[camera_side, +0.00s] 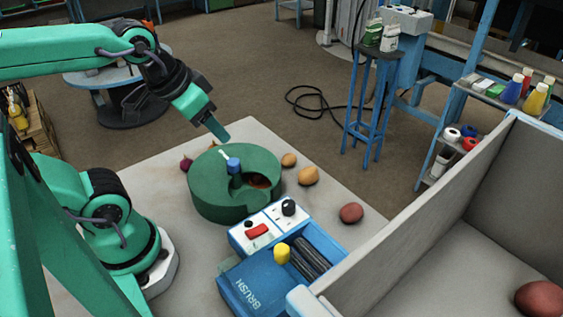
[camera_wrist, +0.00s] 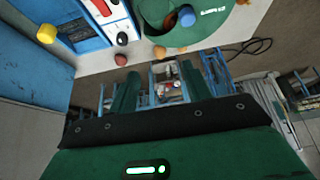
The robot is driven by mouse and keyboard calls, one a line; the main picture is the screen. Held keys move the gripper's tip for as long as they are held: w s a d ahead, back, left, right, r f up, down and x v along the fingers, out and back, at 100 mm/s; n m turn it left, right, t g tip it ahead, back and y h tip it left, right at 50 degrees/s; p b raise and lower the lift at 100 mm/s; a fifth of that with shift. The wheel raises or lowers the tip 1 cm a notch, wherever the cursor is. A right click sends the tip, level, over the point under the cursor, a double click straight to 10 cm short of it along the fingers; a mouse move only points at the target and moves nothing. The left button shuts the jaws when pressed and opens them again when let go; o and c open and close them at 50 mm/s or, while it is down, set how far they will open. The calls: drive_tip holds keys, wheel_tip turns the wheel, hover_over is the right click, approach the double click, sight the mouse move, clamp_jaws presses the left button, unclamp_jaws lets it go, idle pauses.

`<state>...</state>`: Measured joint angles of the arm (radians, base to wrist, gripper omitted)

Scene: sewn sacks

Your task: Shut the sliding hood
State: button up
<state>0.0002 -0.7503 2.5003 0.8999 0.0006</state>
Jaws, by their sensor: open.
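The sliding hood (camera_side: 250,288) is a blue cover marked BRUSH on the blue brush box, with a yellow knob (camera_side: 282,253) near its edge. Dark brush rollers (camera_side: 311,256) show uncovered beside it, so the hood stands open. The yellow knob also shows in the wrist view (camera_wrist: 46,33) at upper left. My gripper (camera_side: 218,131) is above and behind the green drum in the side view, well away from the hood. In the wrist view my gripper's two green fingers (camera_wrist: 160,92) stand apart with nothing held between them.
The green drum (camera_side: 205,193) has a blue knob (camera_side: 234,165) and an opening. A white panel (camera_side: 268,226) with a red switch joins the blue box. Several potatoes and an onion (camera_side: 186,164) lie around the drum. A grey-walled bin (camera_side: 400,250) stands close at the right.

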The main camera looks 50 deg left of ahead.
drive_tip(key=d, duration=0.1)
drive_tip(key=m+g, duration=0.3)
drive_tip(key=g, duration=0.3)
hover_over(283, 247)
wheel_tip(283, 247, down, 6)
drive_tip(key=shift+s+r, duration=0.1)
drive_tip(key=shift+s, duration=0.05)
drive_tip(key=shift+f, duration=3.95)
clamp_jaws()
